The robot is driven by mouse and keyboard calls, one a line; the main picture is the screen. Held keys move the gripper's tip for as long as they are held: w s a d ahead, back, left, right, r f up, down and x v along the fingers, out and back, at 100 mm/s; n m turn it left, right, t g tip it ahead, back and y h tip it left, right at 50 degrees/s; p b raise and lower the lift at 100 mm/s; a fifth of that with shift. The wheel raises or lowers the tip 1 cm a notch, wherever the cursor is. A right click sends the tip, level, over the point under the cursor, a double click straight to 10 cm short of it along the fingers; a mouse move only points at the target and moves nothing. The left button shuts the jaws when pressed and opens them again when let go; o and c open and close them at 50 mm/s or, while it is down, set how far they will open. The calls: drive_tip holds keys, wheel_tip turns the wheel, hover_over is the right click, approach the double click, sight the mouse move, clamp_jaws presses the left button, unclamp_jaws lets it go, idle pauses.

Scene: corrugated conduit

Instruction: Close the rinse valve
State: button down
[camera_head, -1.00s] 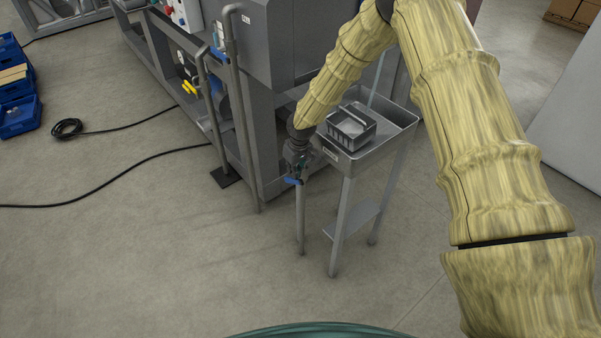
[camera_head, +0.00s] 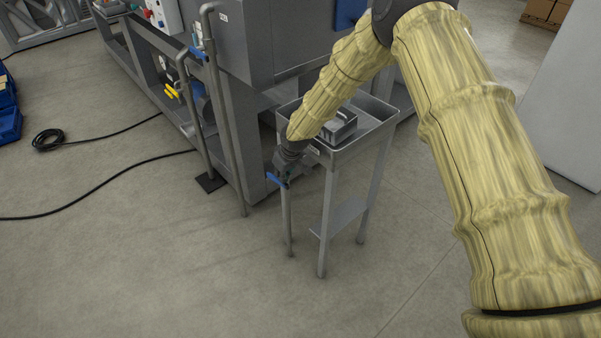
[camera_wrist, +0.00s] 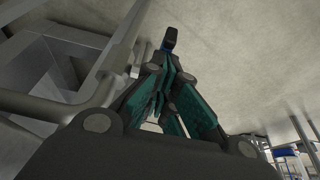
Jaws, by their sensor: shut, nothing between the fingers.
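My gripper (camera_head: 284,174) is right at this lever, pointing down, and partly hides the valve body. In the wrist view the teal-padded fingers (camera_wrist: 171,80) are drawn together with nothing held. A dark handle end with some blue (camera_wrist: 169,40) shows just beyond the fingertips. I cannot tell whether they touch it.
The sink stand (camera_head: 345,155) holds a grey metal box (camera_head: 340,125) close to my forearm. Another blue lever (camera_head: 196,53) is on taller pipes by the large grey machine (camera_head: 250,45). Black cables (camera_head: 100,205) lie on the floor at left. The front floor is clear.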

drive_tip(key=shift+s+d+f, duration=0.25)
drive_tip(key=shift+s+f, duration=0.15)
drive_tip(key=shift+f, duration=0.2)
drive_tip(key=shift+d, duration=0.1)
drive_tip(key=shift+r, duration=0.1)
drive_tip(key=shift+r, duration=0.3)
wheel_tip(320, 180, up, 4)
drive_tip(key=p, duration=0.2)
drive_tip(key=shift+f+p, duration=0.15)
drive_tip(key=shift+p, duration=0.15)
drive_tip(key=s+d+r+b, duration=0.2)
drive_tip(key=s+d+r, duration=0.2)
drive_tip(key=r, duration=0.3)
drive_tip(key=shift+s, duration=0.65)
drive_tip(key=shift+f, duration=0.15)
